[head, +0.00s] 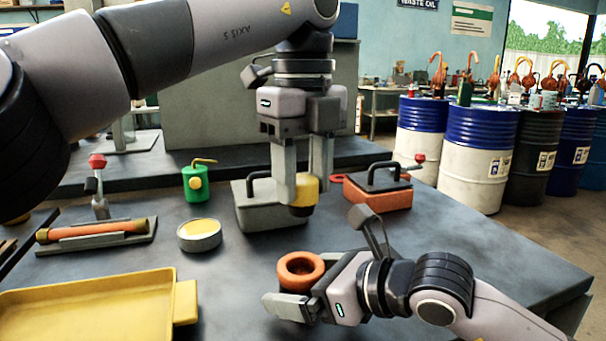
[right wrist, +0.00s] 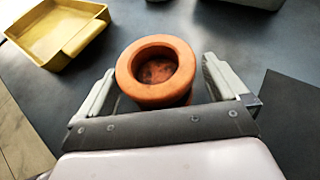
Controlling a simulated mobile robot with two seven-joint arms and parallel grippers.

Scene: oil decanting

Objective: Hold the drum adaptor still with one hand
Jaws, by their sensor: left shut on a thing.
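The orange, ring-topped drum adaptor (head: 301,271) stands upright on the dark table in the head view. It also shows in the right wrist view (right wrist: 155,74), its hollow facing up. My right gripper (head: 300,290) is open, low over the table, with its fingers on either side of the adaptor. In the right wrist view (right wrist: 158,82) narrow gaps show between fingers and adaptor. My left gripper (head: 302,190) points down behind the adaptor, shut on a yellow part with a dark lower end (head: 303,208), held above the table.
A yellow tray (head: 90,305) lies front left. A round tin (head: 199,235), a green can (head: 197,184) and a grey block with a handle (head: 258,212) stand behind. An orange block (head: 378,198) sits at right. Table between tray and adaptor is clear.

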